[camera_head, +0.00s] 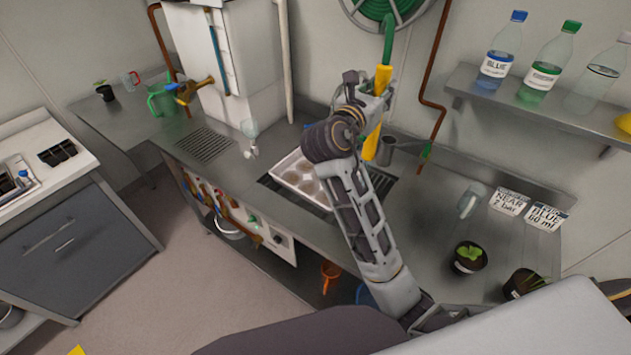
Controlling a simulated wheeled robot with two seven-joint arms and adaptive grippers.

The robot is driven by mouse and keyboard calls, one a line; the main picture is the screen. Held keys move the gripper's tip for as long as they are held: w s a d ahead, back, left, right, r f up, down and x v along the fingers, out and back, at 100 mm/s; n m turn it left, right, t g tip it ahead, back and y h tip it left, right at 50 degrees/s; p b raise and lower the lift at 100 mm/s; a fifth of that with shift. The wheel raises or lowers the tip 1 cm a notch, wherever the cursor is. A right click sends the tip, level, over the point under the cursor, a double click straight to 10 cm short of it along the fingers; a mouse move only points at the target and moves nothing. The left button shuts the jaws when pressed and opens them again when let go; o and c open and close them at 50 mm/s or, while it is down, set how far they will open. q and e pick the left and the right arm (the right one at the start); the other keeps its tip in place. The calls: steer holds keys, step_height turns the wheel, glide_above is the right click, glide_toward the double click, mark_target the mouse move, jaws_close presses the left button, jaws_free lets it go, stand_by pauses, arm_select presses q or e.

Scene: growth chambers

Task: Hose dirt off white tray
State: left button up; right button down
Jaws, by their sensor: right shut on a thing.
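The white tray (281,174) with several round brownish wells lies at the sink area in the middle of the counter, partly hidden behind my right arm. The hose nozzle (371,143) is a yellow wand with a green hose (389,38) running up to a reel on the wall. My right gripper (376,97) is shut on the yellow wand, which stands nearly upright beside the tray and above the counter. I cannot see any water coming out. My left gripper is not in view.
Two potted seedlings (468,257) stand at the counter's right front, near label cards (509,201). A shelf (556,111) with bottles hangs at the upper right. A metal cup (387,150) stands behind the sink. A green jug (160,101) stands at the left.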

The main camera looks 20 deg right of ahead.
mark_target(368, 139)
stand_by(0.4)
steer(key=shift+f+b, duration=1.5)
steer(key=shift+f, duration=4.85)
steer(key=shift+p, duration=0.75)
steer(key=shift+w, duration=0.1)
steer(key=w+a+p, duration=0.1)
steer(key=w+a, duration=0.5)
steer(key=w, duration=0.1)
steer(key=shift+w+a, duration=0.2)
steer(key=shift+a, duration=0.05)
